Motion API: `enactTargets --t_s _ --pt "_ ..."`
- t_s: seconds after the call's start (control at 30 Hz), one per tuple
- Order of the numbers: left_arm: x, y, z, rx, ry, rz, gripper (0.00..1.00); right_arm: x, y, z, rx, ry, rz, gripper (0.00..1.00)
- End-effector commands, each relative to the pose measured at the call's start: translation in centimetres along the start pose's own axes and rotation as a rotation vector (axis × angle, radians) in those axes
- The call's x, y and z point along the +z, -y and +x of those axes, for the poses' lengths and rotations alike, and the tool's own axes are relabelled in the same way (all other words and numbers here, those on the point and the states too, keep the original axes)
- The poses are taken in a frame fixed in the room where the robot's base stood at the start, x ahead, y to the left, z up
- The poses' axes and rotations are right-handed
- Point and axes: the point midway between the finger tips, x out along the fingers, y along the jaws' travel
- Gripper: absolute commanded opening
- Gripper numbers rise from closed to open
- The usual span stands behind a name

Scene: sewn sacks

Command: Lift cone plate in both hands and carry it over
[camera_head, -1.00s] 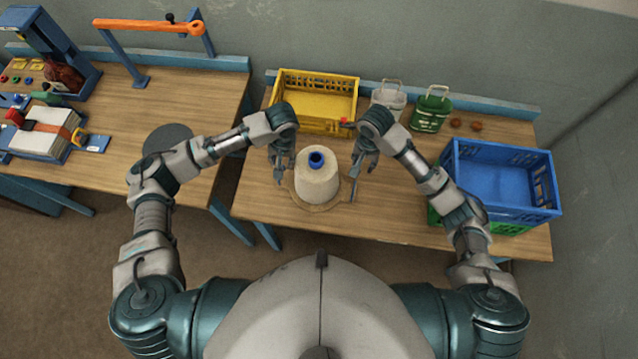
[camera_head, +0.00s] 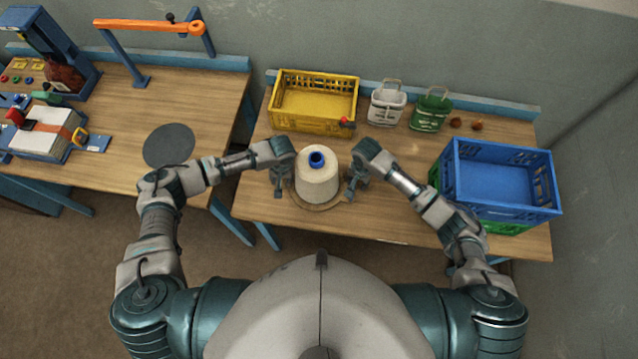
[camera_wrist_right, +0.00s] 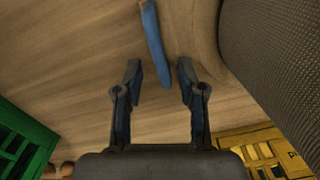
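The cone plate (camera_head: 326,207) is a round wooden disc on the right bench. A large cream thread cone (camera_head: 317,184) with a blue core stands upright on it and hides most of it. My left gripper (camera_head: 280,190) is low at the plate's left side; I cannot tell its opening. My right gripper (camera_head: 352,190) is low at the right side.
A yellow crate (camera_head: 313,122) stands behind the cone, with white (camera_head: 386,103) and green (camera_head: 430,109) containers beside it. A blue crate (camera_head: 500,214) on a green one stands at right. The left bench has a dark round mat (camera_head: 168,145) with clear surface around it.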

Motion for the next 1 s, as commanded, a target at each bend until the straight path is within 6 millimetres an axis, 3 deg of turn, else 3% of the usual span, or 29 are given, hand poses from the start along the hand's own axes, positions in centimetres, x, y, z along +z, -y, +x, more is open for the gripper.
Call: enactTargets --t_s 0.17,0.33,0.37,0.77,1.0 --pt "0.0 0.2 0.1 0.001 0.001 -0.001 0.4 0.1 0.2 -0.1 0.001 -0.001 0.0 0.4" --pt "0.0 0.1 0.0 0.0 0.001 0.0 0.03 0.0 0.1 -0.1 0.0 -0.001 0.0 0.02" --pt "0.0 0.0 0.0 0.0 0.001 0.0 0.0 0.0 0.0 0.0 0.0 0.0 0.0 0.0" --pt "-0.1 -0.1 -0.2 -0.001 -0.002 0.001 0.0 -0.1 -0.1 -0.2 -0.001 -0.002 0.001 0.0" --pt "0.0 0.2 -1.5 0.0 -0.003 0.0 0.0 -0.1 0.0 -1.5 -0.001 -0.004 0.002 0.0"
